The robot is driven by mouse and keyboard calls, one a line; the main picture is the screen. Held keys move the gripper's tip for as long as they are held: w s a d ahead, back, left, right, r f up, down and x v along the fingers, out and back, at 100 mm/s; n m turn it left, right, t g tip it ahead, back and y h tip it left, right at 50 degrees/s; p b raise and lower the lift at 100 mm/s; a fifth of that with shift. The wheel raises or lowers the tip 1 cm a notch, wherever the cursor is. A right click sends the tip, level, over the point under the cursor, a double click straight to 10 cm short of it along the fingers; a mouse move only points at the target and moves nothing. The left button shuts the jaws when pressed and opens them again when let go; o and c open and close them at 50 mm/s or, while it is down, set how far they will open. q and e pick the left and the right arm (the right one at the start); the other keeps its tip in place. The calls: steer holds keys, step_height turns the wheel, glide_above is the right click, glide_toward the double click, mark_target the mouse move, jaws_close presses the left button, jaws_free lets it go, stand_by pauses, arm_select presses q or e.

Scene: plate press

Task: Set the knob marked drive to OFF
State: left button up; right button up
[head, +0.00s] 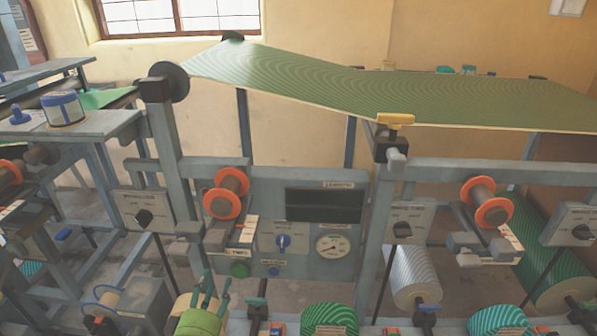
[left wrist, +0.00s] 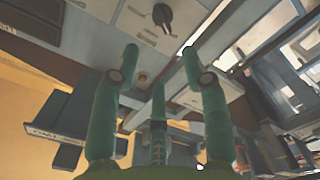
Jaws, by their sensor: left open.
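My left gripper (head: 210,288) is green, open and empty, low in front of the central panel and left of the blue knob. In the left wrist view, its spread fingers (left wrist: 160,55) point toward a panel with a black knob (left wrist: 162,14). My right gripper is not in view.
The gauge (head: 333,244) is right of the blue knob. A striped green sheet (head: 370,92) spans overhead. Rollers (head: 330,319) stand along the front.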

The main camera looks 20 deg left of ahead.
arm_select(q)
steer(key=s+d+f+m+g+h, duration=0.2)
steer(key=s+d+f+m+g, duration=0.15)
steer(key=f, duration=0.75)
steer(key=s+d+f+m+g+h, duration=0.1)
steer(key=s+d+f+m+g, duration=0.2)
steer(key=f, duration=0.8)
steer(key=s+d+f+m+g+h, duration=0.2)
steer(key=s+d+f+m, duration=0.25)
steer(key=f, duration=0.65)
steer(key=s+f+m+g, duration=0.4)
steer(key=s+f+m, duration=0.2)
steer(key=s+f, duration=0.55)
steer(key=s+r+g+p, duration=0.4)
steer(key=s+r+p, duration=0.6)
steer(key=s, duration=0.5)
steer(key=shift+a+r+y+p, duration=0.35)
steer(key=shift+a+p, duration=0.1)
steer(key=shift+p, duration=0.8)
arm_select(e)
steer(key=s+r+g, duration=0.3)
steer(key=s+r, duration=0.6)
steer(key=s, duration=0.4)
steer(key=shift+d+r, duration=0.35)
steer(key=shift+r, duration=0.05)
arm_select(q)
steer(key=shift+s, duration=0.1)
steer(key=shift+c, duration=0.6)
steer(key=shift+m, duration=0.3)
